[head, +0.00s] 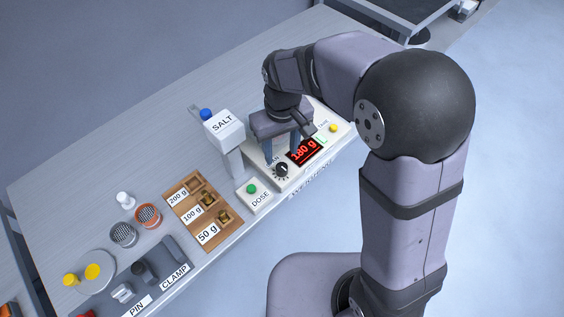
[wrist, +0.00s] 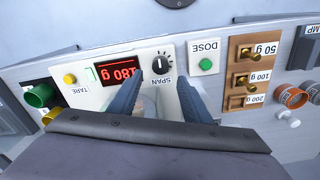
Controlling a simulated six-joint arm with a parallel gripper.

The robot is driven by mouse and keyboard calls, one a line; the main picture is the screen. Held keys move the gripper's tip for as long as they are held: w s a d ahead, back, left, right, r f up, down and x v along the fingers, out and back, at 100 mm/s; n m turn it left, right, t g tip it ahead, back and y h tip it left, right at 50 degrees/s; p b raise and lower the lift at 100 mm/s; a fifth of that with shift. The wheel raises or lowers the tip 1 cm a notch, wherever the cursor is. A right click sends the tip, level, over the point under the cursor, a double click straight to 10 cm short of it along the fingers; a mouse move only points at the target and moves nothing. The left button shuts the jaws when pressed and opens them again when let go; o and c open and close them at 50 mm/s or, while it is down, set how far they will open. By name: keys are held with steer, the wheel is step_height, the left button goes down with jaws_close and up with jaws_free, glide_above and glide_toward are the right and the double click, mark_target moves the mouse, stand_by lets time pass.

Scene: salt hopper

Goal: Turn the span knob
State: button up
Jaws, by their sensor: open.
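The span knob (head: 281,170) is a black dial with a ring of marks on the pale scale panel, beside the red display (head: 304,149) reading 180 g. In the wrist view the span knob (wrist: 162,64) appears upside down with its SPAN label. My gripper (head: 281,155) is open over the panel, pointing down. In the wrist view my gripper (wrist: 159,80) has one finger to each side of the knob's line, with the knob showing just past the fingertips. No contact shows; the exact height gap is hard to tell.
The yellow tare button (head: 333,128) is past the display. The green dose button (head: 251,188) and the salt hopper (head: 225,130) stand to the left. A wooden tray (head: 186,187) of brass weights lies farther left, with cups and a plate (head: 104,262) beyond.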

mark_target(282, 167)
steer(key=shift+w+a+r, duration=0.1)
steer(key=shift+w+r, duration=0.15)
steer(key=shift+r, duration=0.25)
steer(key=shift+s+n, duration=0.3)
steer(key=shift+s, duration=0.1)
steer(key=shift+d+f+p, duration=0.2)
steer(key=shift+f+p, duration=0.6)
steer(key=shift+f, duration=2.95)
steer(key=c, duration=1)
